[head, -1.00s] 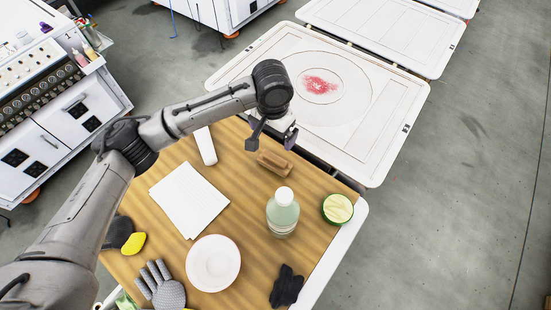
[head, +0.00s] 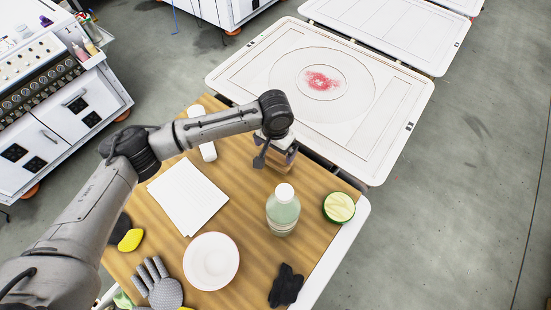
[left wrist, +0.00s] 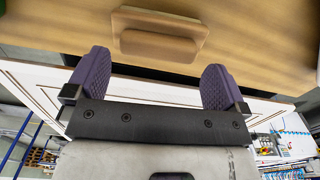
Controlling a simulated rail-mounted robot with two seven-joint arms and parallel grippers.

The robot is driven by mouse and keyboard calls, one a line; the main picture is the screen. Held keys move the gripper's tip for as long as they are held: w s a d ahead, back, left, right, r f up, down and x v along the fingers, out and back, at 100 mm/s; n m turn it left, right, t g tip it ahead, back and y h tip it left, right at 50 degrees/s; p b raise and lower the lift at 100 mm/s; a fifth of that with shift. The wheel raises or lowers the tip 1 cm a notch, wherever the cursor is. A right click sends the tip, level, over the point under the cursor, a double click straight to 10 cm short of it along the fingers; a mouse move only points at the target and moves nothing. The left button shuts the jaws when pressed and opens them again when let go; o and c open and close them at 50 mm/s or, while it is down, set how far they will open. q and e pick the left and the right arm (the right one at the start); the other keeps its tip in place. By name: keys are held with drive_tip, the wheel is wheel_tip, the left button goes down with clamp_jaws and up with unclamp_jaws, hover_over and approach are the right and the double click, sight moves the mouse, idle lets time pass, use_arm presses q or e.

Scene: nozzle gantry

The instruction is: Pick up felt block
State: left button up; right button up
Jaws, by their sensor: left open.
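The felt block (head: 282,158) is a tan-brown block with a raised grip on top, lying on the wooden tabletop near its far edge. It also shows in the left wrist view (left wrist: 160,42), just beyond the fingertips. My left gripper (head: 276,160) is open and empty, right over the block in the head view. In the left wrist view its two purple finger pads (left wrist: 157,75) stand wide apart, with the block apart from them. The gripper and wrist hide part of the block in the head view. My right gripper is not in view.
Near the block stand a clear green bottle (head: 283,212) and a round green-rimmed container (head: 339,207). A white cylinder (head: 207,151), paper sheets (head: 188,196), a white bowl (head: 211,261) and gloves (head: 286,286) also lie on the table (head: 250,255). A white panel (head: 385,110) adjoins its far edge.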

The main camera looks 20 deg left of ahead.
sight(275, 154)
use_arm(q)
drive_tip(key=shift+f, duration=1.6)
drive_tip(key=shift+c, duration=0.2)
drive_tip(key=c, duration=0.6)
